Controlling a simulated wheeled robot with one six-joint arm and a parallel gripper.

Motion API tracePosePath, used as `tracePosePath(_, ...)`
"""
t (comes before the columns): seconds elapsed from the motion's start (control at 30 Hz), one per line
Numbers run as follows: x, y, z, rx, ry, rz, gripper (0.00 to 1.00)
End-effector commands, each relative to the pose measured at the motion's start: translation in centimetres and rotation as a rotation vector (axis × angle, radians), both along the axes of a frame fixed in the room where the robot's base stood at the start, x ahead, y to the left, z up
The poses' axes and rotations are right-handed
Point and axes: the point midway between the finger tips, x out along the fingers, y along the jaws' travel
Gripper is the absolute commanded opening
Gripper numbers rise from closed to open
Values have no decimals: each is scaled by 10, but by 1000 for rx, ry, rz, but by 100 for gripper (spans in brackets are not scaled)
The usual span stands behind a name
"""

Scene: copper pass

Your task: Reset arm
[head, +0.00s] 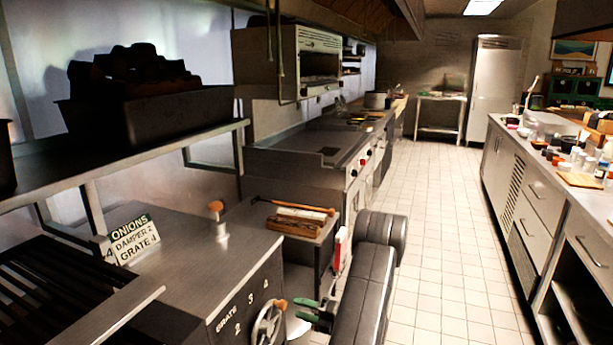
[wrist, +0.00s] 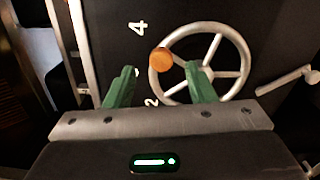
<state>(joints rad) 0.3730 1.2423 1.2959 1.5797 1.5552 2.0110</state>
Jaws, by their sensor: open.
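My gripper (head: 312,312) has green fingers. In the head view it is low at the centre, beside the front of the steel grill unit. It also shows in the wrist view (wrist: 161,88), open, with a clear gap between the fingers. A spoked metal handwheel (head: 268,324) with a wooden knob is on the unit's front panel, marked GRATE with numbers. In the wrist view the wheel (wrist: 222,32) lies beyond the fingers, and its knob (wrist: 161,60) appears between them. I cannot tell whether a finger touches the wheel. Nothing is held.
A sign reading ONIONS, DAMPER 2, GRATE 4 (head: 135,241) stands on the unit top, near a wooden knob (head: 215,206). A small side table (head: 249,215) holds a wooden-handled brush. A counter (head: 547,184) with many items runs along the right. The tiled aisle (head: 449,215) is clear.

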Motion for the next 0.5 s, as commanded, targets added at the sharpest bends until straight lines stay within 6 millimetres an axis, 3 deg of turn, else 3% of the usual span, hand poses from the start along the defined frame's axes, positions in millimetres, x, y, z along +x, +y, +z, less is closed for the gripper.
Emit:
tracePosePath(0.3, 23, 62, 0, 0, 1, 5, 50)
tracePosePath(0.5, 16, 64, 4, -44, -108, 0, 50)
